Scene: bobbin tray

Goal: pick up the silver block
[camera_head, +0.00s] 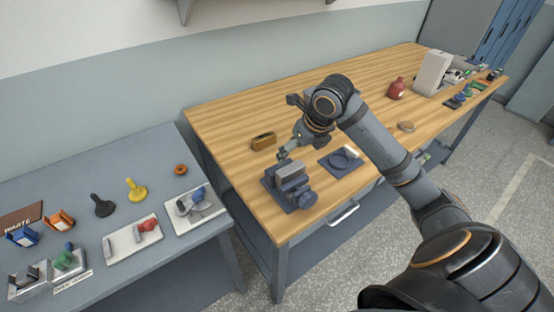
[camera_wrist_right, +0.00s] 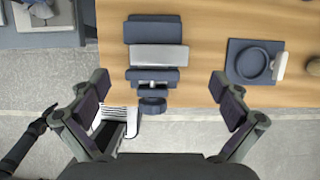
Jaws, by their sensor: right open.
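The silver block (camera_head: 291,171) is a light grey bar held in a dark blue-grey vise (camera_head: 305,199) near the front left corner of the wooden table. In the right wrist view, the silver block (camera_wrist_right: 158,57) lies crosswise between the darker jaws of the vise (camera_wrist_right: 153,30). My right gripper (camera_head: 286,153) is over the vise, partly hidden by its own wrist in the head view. In the right wrist view its fingers (camera_wrist_right: 160,92) are wide apart and empty, with the block ahead between them. A dark jointed shape at the lower left there looks like my left arm; its jaws are unclear.
A dark blue square stand with a round ring (camera_head: 341,161) sits right of the vise. A red jar (camera_head: 396,88) stands farther back. The grey side table (camera_head: 95,173) on the left holds small parts.

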